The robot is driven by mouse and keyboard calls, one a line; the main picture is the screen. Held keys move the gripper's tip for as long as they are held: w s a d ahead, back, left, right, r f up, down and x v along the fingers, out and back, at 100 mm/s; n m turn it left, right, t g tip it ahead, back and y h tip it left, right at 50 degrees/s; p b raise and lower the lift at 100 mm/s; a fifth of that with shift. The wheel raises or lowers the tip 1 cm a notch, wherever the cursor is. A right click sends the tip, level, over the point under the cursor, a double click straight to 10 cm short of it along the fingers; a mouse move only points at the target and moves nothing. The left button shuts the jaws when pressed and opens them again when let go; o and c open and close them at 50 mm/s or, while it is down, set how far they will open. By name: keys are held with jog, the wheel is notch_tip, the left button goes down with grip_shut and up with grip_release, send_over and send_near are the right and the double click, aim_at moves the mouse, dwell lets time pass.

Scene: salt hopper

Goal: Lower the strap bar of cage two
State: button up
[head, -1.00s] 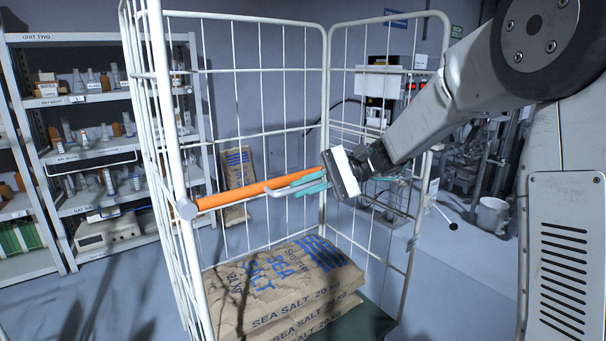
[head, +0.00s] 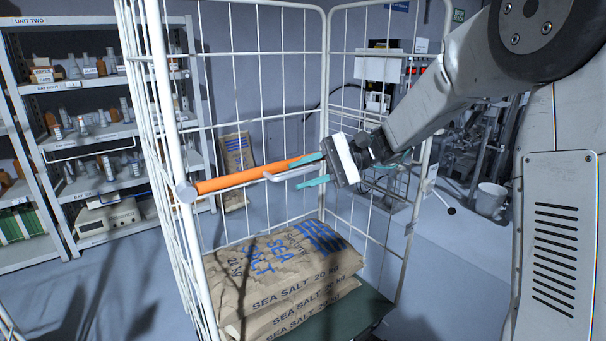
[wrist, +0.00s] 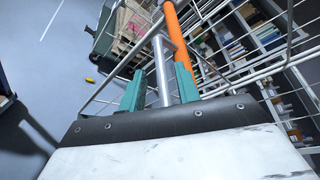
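The strap bar (head: 232,180) is an orange tube across the open front of the wire cage (head: 325,95), with a grey end cap at the left upright. A grey handle (head: 289,173) stands out from the bar; in the wrist view the handle (wrist: 160,68) runs between my two teal fingers. My gripper (head: 311,170) is open, with one finger above the handle and one below it in the head view. In the wrist view my gripper (wrist: 160,76) has a gap beside the handle, and the orange bar (wrist: 180,42) passes beyond the right finger. The bar's right end is hidden behind my gripper.
Salt sacks (head: 285,275) lie stacked inside the cage below the bar. Shelving (head: 95,120) with bottles stands at the left, and a white bucket (head: 490,199) at the right. The floor (head: 455,265) right of the cage is clear.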

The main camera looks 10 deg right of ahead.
jog(key=v, duration=0.7)
jog(key=shift+d, duration=0.2)
jog(key=s+f+n+h, duration=0.2)
jog(key=s+h, duration=0.4)
jog(key=s, duration=0.7)
jog(key=s+f+n+h, duration=0.15)
jog(key=s+h, duration=0.35)
jog(key=s, duration=0.8)
jog(key=s+d+f+n+t+h, duration=0.1)
jog(key=s+d+f+n+h, duration=0.1)
jog(key=s, duration=0.4)
jog(key=shift+d+f+n+t+h, duration=0.35)
jog(key=shift+d+f+h, duration=0.1)
jog(key=shift+d+h, duration=0.65)
jog(key=shift+s+d, duration=0.1)
jog(key=shift+s, duration=0.05)
